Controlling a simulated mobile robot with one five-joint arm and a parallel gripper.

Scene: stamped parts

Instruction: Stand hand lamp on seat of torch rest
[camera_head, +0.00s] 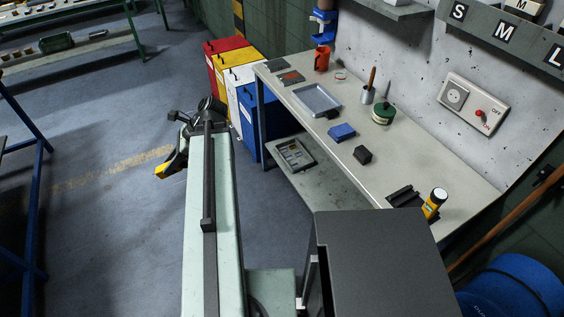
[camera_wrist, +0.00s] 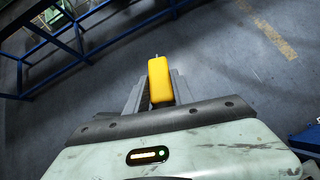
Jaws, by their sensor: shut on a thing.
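A yellow block-like body, which looks like the hand lamp (camera_wrist: 161,81), is between the jaws of my gripper (camera_wrist: 160,92) in the wrist view. In the head view the yellow and black hand lamp (camera_head: 172,167) hangs tilted at my gripper (camera_head: 181,146), out over the floor and left of the bench. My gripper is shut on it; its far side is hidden. A black slotted piece, likely the torch rest (camera_head: 404,196), lies at the near end of the bench. A yellow and black torch (camera_head: 434,204) with a pale round top stands upright at its right.
Open floor (camera_head: 90,160) lies left.

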